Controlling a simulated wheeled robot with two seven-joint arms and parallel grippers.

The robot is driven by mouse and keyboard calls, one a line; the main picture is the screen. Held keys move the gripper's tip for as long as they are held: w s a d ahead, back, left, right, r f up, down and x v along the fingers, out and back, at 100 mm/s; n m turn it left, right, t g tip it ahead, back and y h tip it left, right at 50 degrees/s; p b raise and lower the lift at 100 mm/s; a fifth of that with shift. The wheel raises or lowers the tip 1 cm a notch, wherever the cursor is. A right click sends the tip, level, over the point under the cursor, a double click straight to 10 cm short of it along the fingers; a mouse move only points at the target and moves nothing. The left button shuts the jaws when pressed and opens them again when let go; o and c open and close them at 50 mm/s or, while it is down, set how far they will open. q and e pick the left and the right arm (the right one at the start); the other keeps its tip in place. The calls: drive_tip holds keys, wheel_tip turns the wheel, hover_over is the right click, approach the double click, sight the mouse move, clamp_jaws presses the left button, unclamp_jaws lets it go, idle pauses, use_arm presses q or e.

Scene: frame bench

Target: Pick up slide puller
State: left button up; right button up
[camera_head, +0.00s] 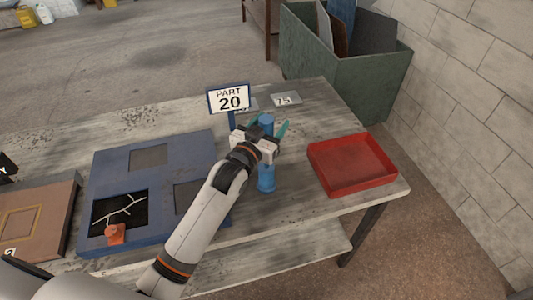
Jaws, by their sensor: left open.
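A blue upright tool (266,180), which looks like the slide puller, stands on the bench with a round foot and a rounded top. My left gripper (268,123) is open around its upper part, with one teal finger on each side. The gripper body hides the tool's middle, and I cannot tell whether the fingers touch it. My right gripper is not in view.
A red tray (352,164) sits at the bench's right end. A "PART 20" sign (229,99) and a "75" card (286,99) are behind the gripper. A blue frame panel (170,216) with an orange piece (115,233) lies left. A green bin (345,75) stands beyond.

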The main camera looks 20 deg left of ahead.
use_arm(q)
drive_tip(key=shift+s, duration=0.1)
clamp_jaws()
idle(1.2)
drive_tip(key=shift+r, duration=0.15)
